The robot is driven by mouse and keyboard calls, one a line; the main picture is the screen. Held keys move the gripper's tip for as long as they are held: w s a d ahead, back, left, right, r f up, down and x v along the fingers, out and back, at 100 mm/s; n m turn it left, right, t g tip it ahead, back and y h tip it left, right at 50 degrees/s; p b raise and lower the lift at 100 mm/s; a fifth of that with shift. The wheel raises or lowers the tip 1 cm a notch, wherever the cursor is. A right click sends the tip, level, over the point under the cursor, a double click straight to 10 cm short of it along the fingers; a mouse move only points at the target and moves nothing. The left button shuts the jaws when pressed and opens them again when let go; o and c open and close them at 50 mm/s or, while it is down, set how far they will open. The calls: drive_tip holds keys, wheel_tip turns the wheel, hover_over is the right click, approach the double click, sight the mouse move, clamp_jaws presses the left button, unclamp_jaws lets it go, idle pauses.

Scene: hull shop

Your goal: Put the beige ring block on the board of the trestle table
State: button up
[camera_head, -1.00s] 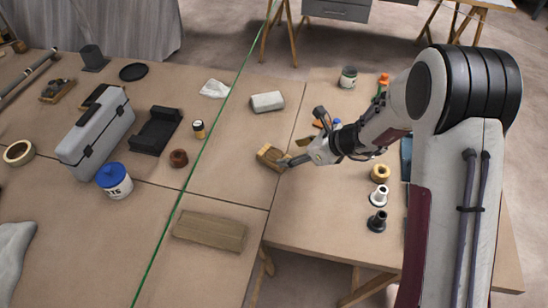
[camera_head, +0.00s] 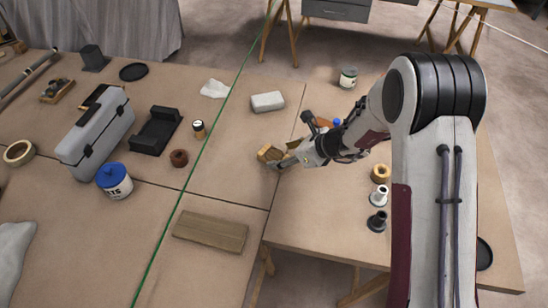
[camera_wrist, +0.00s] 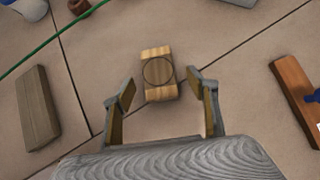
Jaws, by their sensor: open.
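A small light-wood block with a dark ring outline on its top face (camera_wrist: 158,74) lies on the tan worktop, between and just beyond my fingertips in the wrist view. I take it to be the beige ring block; it also shows in the head view (camera_head: 268,153), partly hidden by my gripper. My gripper (camera_head: 287,162) is open and empty, with its fingers (camera_wrist: 162,87) spread either side of the block and apart from it. A flat grey-brown wooden board (camera_head: 210,232) lies on the worktop at lower centre; it also shows in the wrist view (camera_wrist: 38,108).
A pale block (camera_head: 267,101) lies behind the ring block. A brown piece with a blue knob (camera_wrist: 297,94) is to the right in the wrist view. A green line (camera_head: 206,145) runs along the worktop. A tool case (camera_head: 95,132) and white tub (camera_head: 115,182) stand left.

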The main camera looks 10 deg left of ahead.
sight(276, 156)
drive_tip(key=shift+x, duration=1.7)
drive_tip(key=shift+s, duration=0.1)
drive_tip(key=c, duration=1.3)
drive_tip(key=shift+c, duration=0.3)
drive_tip(key=shift+r, duration=0.15)
wheel_tip(276, 156, up, 10)
